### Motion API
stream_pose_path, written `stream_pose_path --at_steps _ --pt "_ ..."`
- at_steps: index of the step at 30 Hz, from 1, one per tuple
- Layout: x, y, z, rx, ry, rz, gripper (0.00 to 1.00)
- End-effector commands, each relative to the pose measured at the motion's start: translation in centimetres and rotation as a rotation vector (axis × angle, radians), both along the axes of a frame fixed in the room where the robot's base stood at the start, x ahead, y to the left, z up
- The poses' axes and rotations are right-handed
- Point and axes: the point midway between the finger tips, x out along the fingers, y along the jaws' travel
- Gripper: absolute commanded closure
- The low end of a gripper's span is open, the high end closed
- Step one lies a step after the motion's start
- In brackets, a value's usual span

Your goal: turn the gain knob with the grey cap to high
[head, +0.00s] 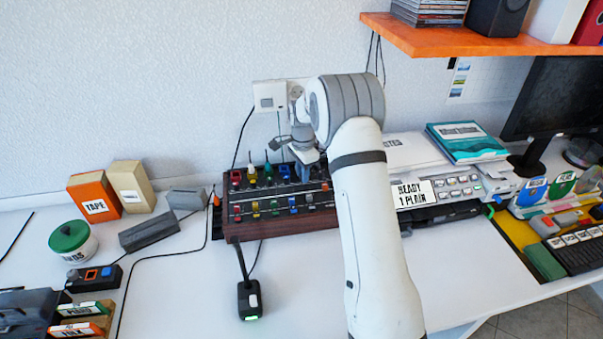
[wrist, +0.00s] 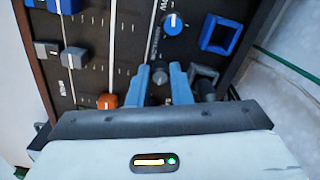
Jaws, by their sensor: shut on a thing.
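The dark mixer (head: 285,221) with wooden sides stands on the desk against the wall. My gripper (head: 305,172) reaches down over the back right part of its panel. In the wrist view, the two blue fingers of my gripper (wrist: 161,82) are shut on a small knob with a grey cap (wrist: 160,72). The fingers hide much of this knob, and I cannot read where its pointer stands. A knob with a blue cap (wrist: 173,23) and a white pointer mark sits farther along the same panel. In the head view, my gripper hides the grey-capped knob.
Close to the fingers are a grey square frame (wrist: 203,75), a blue square frame (wrist: 221,34) and an orange slider cap (wrist: 107,101). A printer (head: 437,195) stands right of the mixer. An orange shelf (head: 440,40) hangs above right. Desk front of the mixer is mostly clear.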

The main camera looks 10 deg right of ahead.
Motion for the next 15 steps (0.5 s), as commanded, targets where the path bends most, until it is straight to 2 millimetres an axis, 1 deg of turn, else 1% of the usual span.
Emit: stream_pose_path --at_steps 6,15 --pt "0.00 0.18 -0.02 0.001 0.002 -0.136 1.00" --pt "0.03 0.22 0.01 0.003 0.001 -0.233 1.00"
